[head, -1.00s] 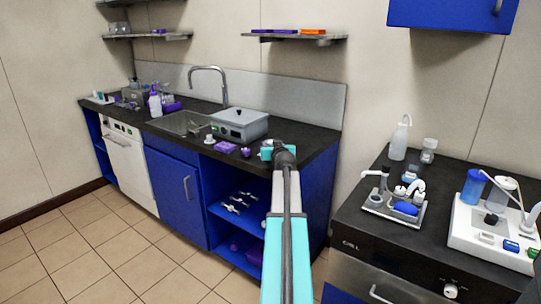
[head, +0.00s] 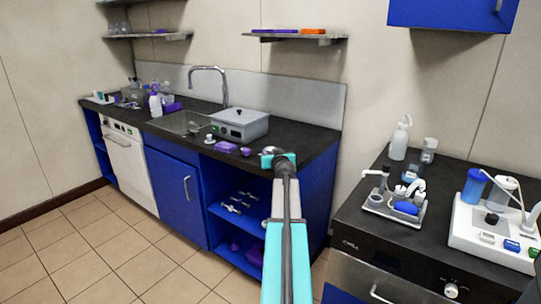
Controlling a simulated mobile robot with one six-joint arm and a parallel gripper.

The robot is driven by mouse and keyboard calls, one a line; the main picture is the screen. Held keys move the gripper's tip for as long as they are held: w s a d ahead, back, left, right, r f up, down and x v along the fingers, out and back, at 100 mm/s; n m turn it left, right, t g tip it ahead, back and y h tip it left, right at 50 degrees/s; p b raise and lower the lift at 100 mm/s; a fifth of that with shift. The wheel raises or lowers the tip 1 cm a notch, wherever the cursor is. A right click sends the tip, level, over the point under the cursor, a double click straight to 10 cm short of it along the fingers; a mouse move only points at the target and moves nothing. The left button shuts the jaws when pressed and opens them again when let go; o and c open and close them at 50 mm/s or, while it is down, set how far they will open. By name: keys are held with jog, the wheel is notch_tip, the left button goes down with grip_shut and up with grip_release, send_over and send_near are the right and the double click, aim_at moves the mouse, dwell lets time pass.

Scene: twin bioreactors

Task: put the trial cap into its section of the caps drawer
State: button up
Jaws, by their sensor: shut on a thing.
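My gripper (head: 278,160), with teal jaws, is at the front edge of the dark sink counter, towards its right end. It is shut on a small pale thing (head: 269,150) that shows just past the jaws. My arm hides most of it, and it is too small to tell whether it is the trial cap. I cannot pick out the caps drawer or its sections. A metal drawer front (head: 375,280) with a handle shows under the right bench, and it looks shut.
The right bench (head: 375,234) carries bottles and devices. Tiled floor lies clear at left.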

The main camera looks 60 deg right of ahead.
jog(key=shift+f, duration=0.15)
jog(key=o, duration=1)
jog(key=shift+r, duration=0.25)
jog(key=shift+s+a, duration=0.25)
jog(key=shift+b+v, duration=0.35)
jog(key=shift+v, duration=5.25)
jog(key=shift+a, duration=0.1)
jog(key=shift+r, duration=0.1)
